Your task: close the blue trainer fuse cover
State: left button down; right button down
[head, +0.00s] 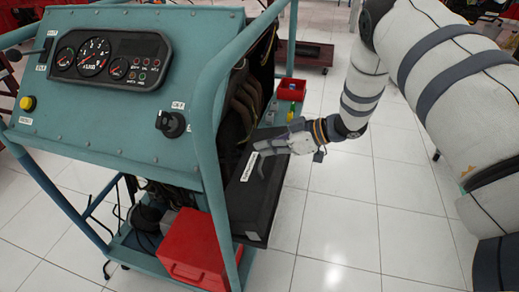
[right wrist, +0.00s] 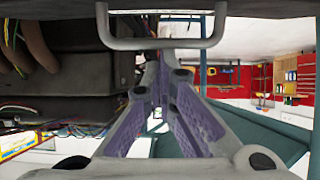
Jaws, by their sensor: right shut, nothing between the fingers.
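The blue trainer (head: 130,118) is a teal frame with a gauge panel, standing at the left of the head view. On its right side is a black box-like part with a white label, which looks like the fuse cover (head: 254,207). I cannot tell for certain how far open it is. A grey bar handle (right wrist: 160,43) crosses the top of the right wrist view, close to the fingertips. My right gripper (head: 261,149) is shut and empty at the black part, by its label and handle; contact is unclear. It also shows in the right wrist view (right wrist: 163,75). My left gripper is out of view.
A red box (head: 197,248) sits low in the trainer frame. A small red tray (head: 291,89) is behind the gripper. A teal post (head: 207,150) rises left of the black part.

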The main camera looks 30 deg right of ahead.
aim_at(275, 163)
jog(key=shift+s+d+f+t+y+b, duration=0.35)
jog(key=shift+s+d+f+t+y, duration=0.25)
jog(key=shift+s+d+f+t, duration=0.3)
jog(key=shift+s+d+f, duration=0.5)
jog(key=shift+d+f, duration=0.05)
